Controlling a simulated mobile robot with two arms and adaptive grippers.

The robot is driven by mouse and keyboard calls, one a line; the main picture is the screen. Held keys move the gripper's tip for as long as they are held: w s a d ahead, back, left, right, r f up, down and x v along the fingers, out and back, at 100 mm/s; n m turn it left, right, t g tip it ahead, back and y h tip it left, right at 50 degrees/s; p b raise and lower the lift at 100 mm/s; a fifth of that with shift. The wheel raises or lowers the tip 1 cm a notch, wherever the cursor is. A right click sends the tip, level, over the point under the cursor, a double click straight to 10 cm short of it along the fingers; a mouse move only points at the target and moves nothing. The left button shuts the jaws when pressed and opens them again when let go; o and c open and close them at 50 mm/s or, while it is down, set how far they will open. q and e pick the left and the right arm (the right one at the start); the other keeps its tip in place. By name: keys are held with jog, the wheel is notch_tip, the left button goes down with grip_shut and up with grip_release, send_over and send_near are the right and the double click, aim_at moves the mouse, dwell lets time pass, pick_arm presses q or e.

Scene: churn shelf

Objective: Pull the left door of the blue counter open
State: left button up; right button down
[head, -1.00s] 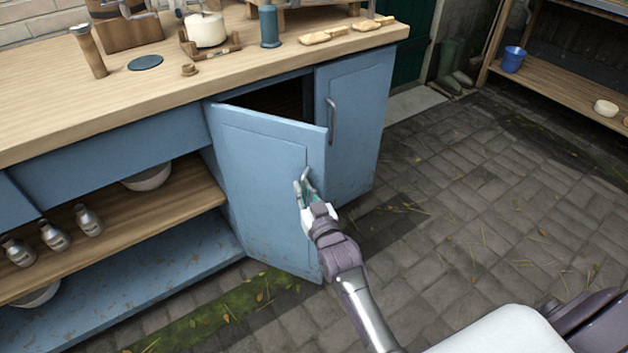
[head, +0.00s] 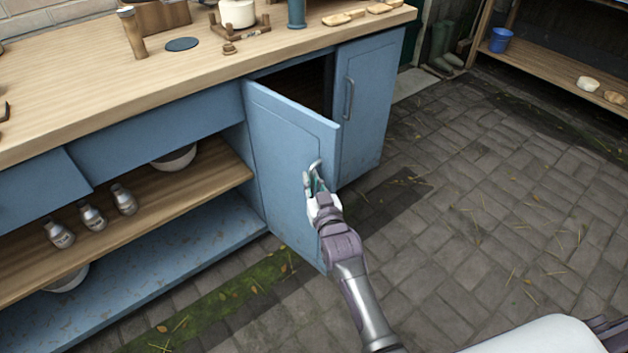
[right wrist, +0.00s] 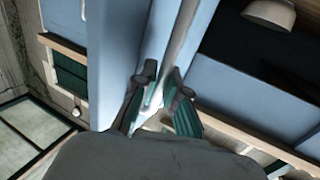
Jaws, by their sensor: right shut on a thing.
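The blue counter (head: 170,127) stands on the left with a wooden top. Its left door (head: 285,150) is swung partway open, with a dark gap behind its top edge. My right gripper (head: 314,180) is shut on the left door's handle (head: 315,167) near the door's free edge. In the right wrist view the fingers (right wrist: 158,95) close around the handle bar (right wrist: 178,45), against the blue door panel. The right door (head: 366,110) is closed, with its own upright handle (head: 349,98). My left gripper is not in view.
Open shelves to the left hold several bottles (head: 92,217) and bowls (head: 175,158). The paved floor (head: 470,220) in front and to the right is clear. A wooden shelf (head: 540,70) with a blue bucket (head: 500,40) stands at the far right.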

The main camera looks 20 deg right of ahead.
jog(key=shift+r, duration=0.1)
jog(key=c, duration=1.2)
grip_release()
jog(key=shift+w+a, duration=0.1)
jog(key=shift+s, duration=0.35)
jog(key=s, duration=1.1)
jog(key=shift+s+d, duration=0.2)
